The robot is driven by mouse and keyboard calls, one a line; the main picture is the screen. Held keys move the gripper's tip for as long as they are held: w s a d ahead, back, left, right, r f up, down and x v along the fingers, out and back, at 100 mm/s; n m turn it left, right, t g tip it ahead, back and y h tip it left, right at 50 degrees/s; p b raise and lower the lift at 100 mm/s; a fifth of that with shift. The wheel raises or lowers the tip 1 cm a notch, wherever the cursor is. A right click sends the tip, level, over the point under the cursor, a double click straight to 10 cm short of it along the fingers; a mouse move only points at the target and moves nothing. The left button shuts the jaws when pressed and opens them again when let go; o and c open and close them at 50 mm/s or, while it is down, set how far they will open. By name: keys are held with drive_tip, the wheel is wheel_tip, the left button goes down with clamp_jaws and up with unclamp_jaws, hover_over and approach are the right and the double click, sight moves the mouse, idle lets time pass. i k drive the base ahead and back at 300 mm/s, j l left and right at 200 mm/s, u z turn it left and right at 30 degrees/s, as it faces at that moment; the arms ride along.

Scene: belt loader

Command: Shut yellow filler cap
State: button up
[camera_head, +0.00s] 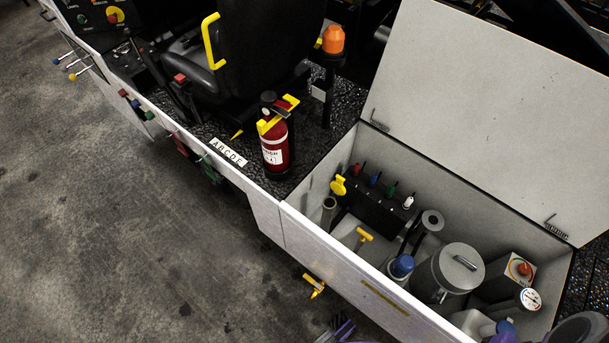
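The yellow filler cap (338,186) stands raised and open inside the white compartment, at its left end. Just below it is the open top of a grey filler pipe (329,204); the cap is tilted up off this mouth. A dark and purple part, which looks like my gripper (343,330), shows at the bottom edge, outside the compartment and well below the cap. Most of it is cut off by the frame, so I cannot tell whether it is open or shut. Nothing visible touches the cap.
The compartment's large white lid (490,110) stands open behind. Inside are a yellow T-handle (363,236), a blue-capped container (401,266), a grey canister (456,268) and several coloured levers. The front wall (345,272) stands between gripper and cap. A red extinguisher (274,150) stands left.

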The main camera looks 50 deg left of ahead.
sight(337, 185)
drive_tip(key=l+u, duration=0.2)
drive_tip(key=u, duration=1.7)
drive_tip(key=i+j+z, duration=0.35)
drive_tip(key=i+l, duration=0.05)
drive_tip(key=i, duration=0.05)
